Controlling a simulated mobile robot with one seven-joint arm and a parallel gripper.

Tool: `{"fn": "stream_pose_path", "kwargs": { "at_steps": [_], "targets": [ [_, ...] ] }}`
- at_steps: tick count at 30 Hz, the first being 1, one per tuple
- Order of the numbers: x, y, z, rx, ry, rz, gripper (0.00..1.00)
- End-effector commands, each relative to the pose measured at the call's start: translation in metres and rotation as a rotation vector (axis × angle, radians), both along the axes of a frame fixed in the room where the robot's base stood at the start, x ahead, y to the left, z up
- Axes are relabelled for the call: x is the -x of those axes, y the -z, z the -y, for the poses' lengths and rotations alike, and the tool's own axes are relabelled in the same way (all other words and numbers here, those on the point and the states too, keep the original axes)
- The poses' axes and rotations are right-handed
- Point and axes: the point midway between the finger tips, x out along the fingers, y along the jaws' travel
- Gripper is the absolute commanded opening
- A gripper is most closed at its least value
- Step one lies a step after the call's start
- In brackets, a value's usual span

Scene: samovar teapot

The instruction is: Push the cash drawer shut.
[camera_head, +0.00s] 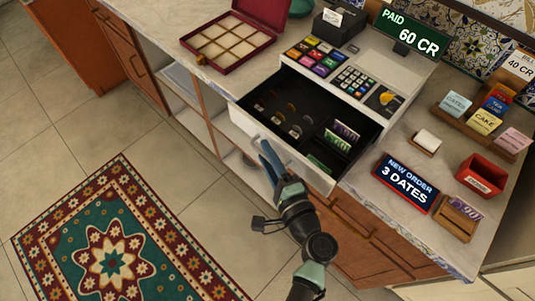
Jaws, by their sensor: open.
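The cash drawer (323,184) is pulled out of the cash register (345,72). Its pale front faces me, and its black inside shows coins at the left and banknotes (341,135) at the right. My gripper (265,152) is open at the drawer's front, near its middle. The blue fingers point up and left, close to the front panel. I cannot tell whether they touch it. My gripper and arm hide part of the front panel. Nothing shows between the fingers.
A red compartment box (233,37) stands open left of the register. A "New order 3 dates" sign (408,183), a red tray (481,175) and a card rack (480,139) stand on the counter at the right. A patterned rug (112,250) lies on open floor at the left.

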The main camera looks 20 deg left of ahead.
Motion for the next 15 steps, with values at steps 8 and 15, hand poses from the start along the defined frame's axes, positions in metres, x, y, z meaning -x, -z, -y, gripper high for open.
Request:
{"fn": "stream_pose_path", "kwargs": {
  "at_steps": [8, 15],
  "targets": [
    [0.0002, 0.0001, 0.0001, 0.0, 0.0, 0.0, 0.24],
    [0.0002, 0.0001, 0.0004, 0.0, 0.0, 0.0, 0.0]
  ]
}}
